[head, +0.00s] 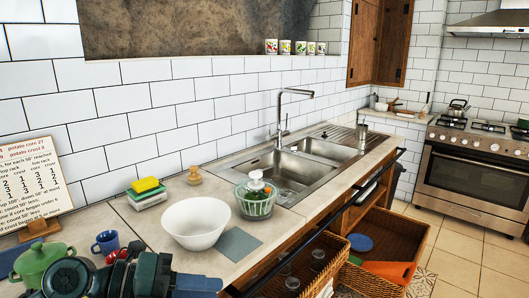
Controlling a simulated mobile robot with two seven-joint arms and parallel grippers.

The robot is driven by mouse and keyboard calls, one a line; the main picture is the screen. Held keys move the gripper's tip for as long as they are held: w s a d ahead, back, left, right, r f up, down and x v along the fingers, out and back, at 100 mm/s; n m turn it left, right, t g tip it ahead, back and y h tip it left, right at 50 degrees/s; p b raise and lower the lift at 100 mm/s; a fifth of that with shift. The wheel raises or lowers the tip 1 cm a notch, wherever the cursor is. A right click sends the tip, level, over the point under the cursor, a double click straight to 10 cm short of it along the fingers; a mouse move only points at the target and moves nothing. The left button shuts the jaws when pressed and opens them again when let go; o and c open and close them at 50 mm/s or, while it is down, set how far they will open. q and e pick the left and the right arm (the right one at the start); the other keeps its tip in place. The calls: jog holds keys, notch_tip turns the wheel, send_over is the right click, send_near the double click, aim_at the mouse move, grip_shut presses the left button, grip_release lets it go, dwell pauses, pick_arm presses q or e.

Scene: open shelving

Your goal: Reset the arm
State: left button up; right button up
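My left arm shows at the bottom left of the head view, low over the near end of the counter. Its dark gripper (135,274) is by the green pot and the blue mug. The fingertips are not clear, so I cannot tell whether it is open or shut, or whether it holds anything. A small red thing (117,256) shows just behind it, partly hidden. My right gripper is not in view.
Near the arm are a green pot (40,262), a blue mug (106,243) and a recipe board (30,180). A white bowl (196,228), salad spinner (256,204) and sink (285,172) lie beyond. Pulled-out wicker baskets (395,240) stick out below the counter.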

pick_arm(q)
jog(key=a+f+n+t+y, duration=0.2)
jog(key=f+n+y, duration=0.1)
jog(key=f+n, duration=0.55)
jog(key=a+f+n+t+y, duration=0.2)
jog(key=f+n+t, duration=0.1)
jog(key=f+n, duration=0.5)
jog(key=s+a+f+n+t+y, duration=0.1)
jog(key=s+a+f+n+y, duration=0.5)
jog(key=s+f+n, duration=0.6)
jog(key=d+r+n+t+p, duration=0.1)
jog(key=d+r+n+p, duration=0.2)
jog(key=d, duration=0.3)
jog(key=shift+w+n, duration=0.2)
jog(key=shift+n, duration=0.25)
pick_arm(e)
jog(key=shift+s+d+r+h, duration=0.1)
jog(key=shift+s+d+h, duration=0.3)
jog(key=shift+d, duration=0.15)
